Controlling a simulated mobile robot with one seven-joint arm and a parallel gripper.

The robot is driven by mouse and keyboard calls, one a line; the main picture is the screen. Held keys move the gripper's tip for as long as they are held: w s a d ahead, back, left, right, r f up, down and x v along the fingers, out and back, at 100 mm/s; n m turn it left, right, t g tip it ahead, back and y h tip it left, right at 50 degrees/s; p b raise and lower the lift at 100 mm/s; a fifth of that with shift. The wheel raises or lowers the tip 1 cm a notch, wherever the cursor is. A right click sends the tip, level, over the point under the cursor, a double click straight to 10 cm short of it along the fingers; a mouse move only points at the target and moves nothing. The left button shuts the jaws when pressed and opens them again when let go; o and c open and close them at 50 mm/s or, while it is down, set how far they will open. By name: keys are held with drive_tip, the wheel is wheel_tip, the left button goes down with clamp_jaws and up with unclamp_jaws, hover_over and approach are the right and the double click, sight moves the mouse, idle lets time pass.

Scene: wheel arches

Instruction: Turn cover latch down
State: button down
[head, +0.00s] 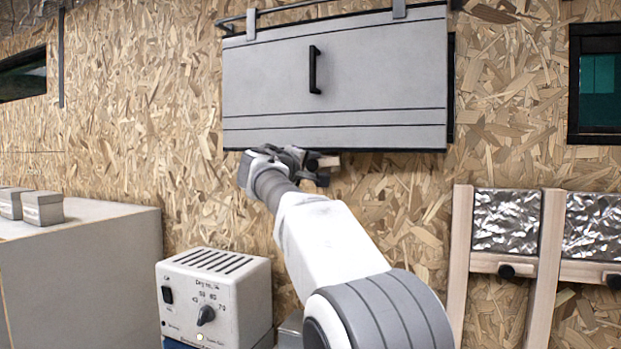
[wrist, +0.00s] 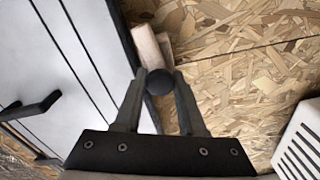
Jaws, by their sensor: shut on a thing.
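The cover is a grey panel (head: 262,85) on the chipboard wall, with a black handle (head: 314,70). It hangs flat over an opening, dark at its right edge. The cover latch is a small pale wooden bar (head: 329,161) just under the cover's lower edge. In the wrist view the latch (wrist: 146,46) runs roughly along the cover's edge, with a round black knob (wrist: 159,82) at its near end. My gripper (head: 312,171) is at the latch. In the wrist view its fingers (wrist: 160,86) are shut on the knob. My gripper partly hides the latch in the head view.
A white control box (head: 215,300) with a dial stands below left, beside a pale cabinet (head: 90,265) with small boxes on top. Wooden frames with foil panels (head: 505,222) stand at the right. The wall between is clear.

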drive_tip(key=m, duration=0.1)
drive_tip(key=m+b, duration=0.1)
drive_tip(key=m, duration=0.1)
drive_tip(key=m+b, duration=0.1)
drive_tip(key=shift+d+f, duration=0.15)
drive_tip(key=shift+f, duration=0.1)
drive_tip(key=shift+w+m, duration=0.1)
drive_tip(key=shift+m, duration=0.5)
drive_tip(key=shift+f, duration=0.25)
drive_tip(key=shift+c, duration=2.4)
unclamp_jaws()
drive_tip(key=shift+r, duration=0.15)
drive_tip(key=shift+r+b, duration=0.15)
drive_tip(key=shift+b, duration=0.15)
drive_tip(key=b+v, duration=0.5)
drive_tip(key=v, duration=1.2)
drive_tip(key=shift+s, duration=0.35)
